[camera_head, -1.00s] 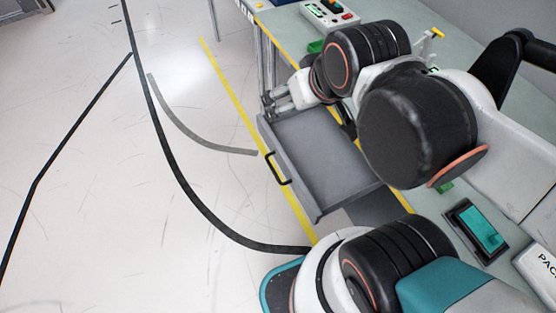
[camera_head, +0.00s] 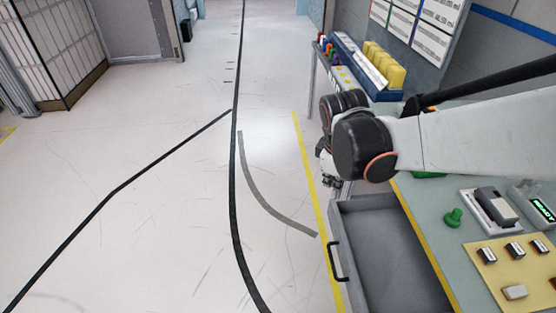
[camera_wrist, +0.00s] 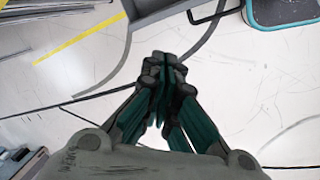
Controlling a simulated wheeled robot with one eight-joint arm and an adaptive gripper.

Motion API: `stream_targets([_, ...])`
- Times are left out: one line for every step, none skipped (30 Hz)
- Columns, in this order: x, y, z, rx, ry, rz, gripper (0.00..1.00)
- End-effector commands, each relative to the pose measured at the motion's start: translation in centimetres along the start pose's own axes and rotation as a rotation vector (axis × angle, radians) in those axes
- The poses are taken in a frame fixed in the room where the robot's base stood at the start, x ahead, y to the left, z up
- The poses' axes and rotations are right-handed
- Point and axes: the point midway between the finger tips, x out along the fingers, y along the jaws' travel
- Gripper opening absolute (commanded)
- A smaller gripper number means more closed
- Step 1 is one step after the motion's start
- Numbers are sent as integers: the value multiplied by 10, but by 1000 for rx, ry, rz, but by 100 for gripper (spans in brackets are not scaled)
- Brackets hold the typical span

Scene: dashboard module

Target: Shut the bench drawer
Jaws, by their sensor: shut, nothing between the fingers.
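The grey bench drawer (camera_head: 385,250) stands pulled out from the bench at the lower right of the head view. Its inside looks empty where it shows. A black bar handle (camera_head: 336,262) is on its left front face. My gripper (camera_head: 329,182) is just beyond the drawer's far front corner in the head view, apart from the handle and partly hidden by my arm. In the wrist view my gripper (camera_wrist: 164,68) is shut and empty, with bare floor behind the fingers. The drawer (camera_wrist: 152,14) shows at the top edge there, with its handle (camera_wrist: 213,16) beside it.
The bench top (camera_head: 447,262) carries a green knob (camera_head: 453,217), a beige button panel (camera_head: 510,275) and small devices. Yellow bins (camera_head: 385,65) stand at the back. The floor (camera_head: 170,215) left of the drawer is clear, with a yellow line (camera_head: 312,190) along the bench.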

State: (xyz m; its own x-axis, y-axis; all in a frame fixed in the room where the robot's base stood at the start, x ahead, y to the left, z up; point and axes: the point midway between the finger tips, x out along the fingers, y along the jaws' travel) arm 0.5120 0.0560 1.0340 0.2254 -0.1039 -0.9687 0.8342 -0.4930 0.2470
Motion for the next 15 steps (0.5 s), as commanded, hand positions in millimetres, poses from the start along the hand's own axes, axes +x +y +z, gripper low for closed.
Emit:
stream_targets([14, 2, -10, -55, -16, -10, 0])
stream_targets([22, 2, -14, -89, -28, -19, 0])
stream_targets([32, 2, -20, -135, -42, -29, 0])
stream_targets([40, 2, -24, -169, -52, -38, 0])
stream_targets([48, 2, -28, -203, -62, -45, 0])
stream_targets([59, 0, -33, -249, -77, -57, 0])
stream_targets([67, 0, -36, -283, -87, -65, 0])
stream_targets([76, -1, -40, -317, -97, -75, 0])
stream_targets([87, -3, -45, -361, -109, -87, 0])
stream_targets([95, -4, -48, -394, -118, -97, 0])
stream_targets([104, -6, -51, -425, -127, -105, 0])
stream_targets([114, -8, -54, -463, -138, -117, 0])
stream_targets([121, -10, -57, -490, -146, -125, 0])
stream_targets([127, -11, -58, -515, -152, -132, 0])
stream_targets([135, -13, -61, -545, -161, -143, 0])
